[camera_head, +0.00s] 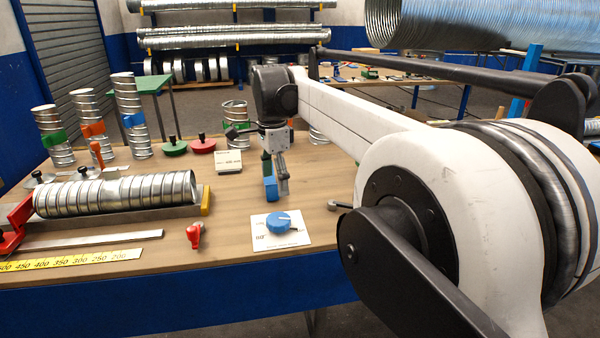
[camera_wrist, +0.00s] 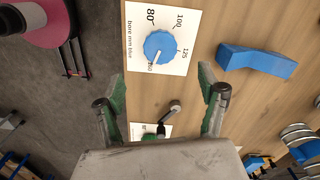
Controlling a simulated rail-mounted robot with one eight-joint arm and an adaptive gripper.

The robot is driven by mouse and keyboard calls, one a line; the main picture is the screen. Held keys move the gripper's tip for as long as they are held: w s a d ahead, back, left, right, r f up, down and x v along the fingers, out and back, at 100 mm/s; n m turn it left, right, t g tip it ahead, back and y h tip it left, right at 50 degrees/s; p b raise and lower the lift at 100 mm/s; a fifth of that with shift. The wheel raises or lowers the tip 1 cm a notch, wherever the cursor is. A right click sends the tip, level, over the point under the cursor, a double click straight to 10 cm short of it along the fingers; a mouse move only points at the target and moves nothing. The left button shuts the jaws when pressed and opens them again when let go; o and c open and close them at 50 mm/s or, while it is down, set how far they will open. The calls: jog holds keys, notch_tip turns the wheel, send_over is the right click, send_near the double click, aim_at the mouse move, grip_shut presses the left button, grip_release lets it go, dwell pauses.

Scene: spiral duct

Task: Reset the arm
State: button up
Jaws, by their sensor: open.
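My arm reaches over the wooden table (camera_head: 150,240) from the right in the head view. My gripper (camera_head: 276,180) points down above the table, and its fingers are spread with nothing between them. In the wrist view the gripper (camera_wrist: 163,98) shows two green-and-grey fingers well apart. A blue dial (camera_head: 278,222) on a white marked card (camera_head: 296,240) lies just in front of the gripper. The dial also shows in the wrist view (camera_wrist: 160,46), beyond the fingertips, with its pointer by the card's printed numbers. The gripper does not appear to touch it.
A blue block (camera_wrist: 257,62) lies beside the card. A small grey lever (camera_head: 338,205) is to the right. A spiral duct (camera_head: 120,193) lies in a rack at left, with a red clamp (camera_head: 194,235) nearby. Upright ducts (camera_head: 130,115) and green and red knobbed lids (camera_head: 202,146) stand behind.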

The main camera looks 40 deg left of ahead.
jog(key=w+d+r+n+t, duration=0.1)
jog(key=w+d+r, duration=0.15)
jog(key=d, duration=0.65)
jog(key=w+d+r+y, duration=0.1)
jog(key=w+d+r, duration=0.15)
jog(key=d, duration=0.65)
jog(key=w+d+r+n+t, duration=0.1)
jog(key=d+r, duration=0.2)
jog(key=d, duration=0.7)
jog(key=s+d+n+t, duration=0.1)
jog(key=s+d, duration=0.1)
jog(key=d, duration=0.7)
jog(key=s+d+t, duration=0.1)
jog(key=s+d, duration=0.2)
jog(key=d, duration=0.7)
jog(key=s+d+f+n+t, duration=0.1)
jog(key=s+d+f, duration=0.4)
jog(key=s+d, duration=0.2)
jog(key=s+d+f+n+t+h, duration=0.1)
jog(key=s+d+f, duration=0.5)
jog(key=d, duration=0.6)
jog(key=shift+s+d+f+t, duration=0.15)
jog(key=shift+s+t, duration=0.45)
jog(key=shift+s, duration=0.45)
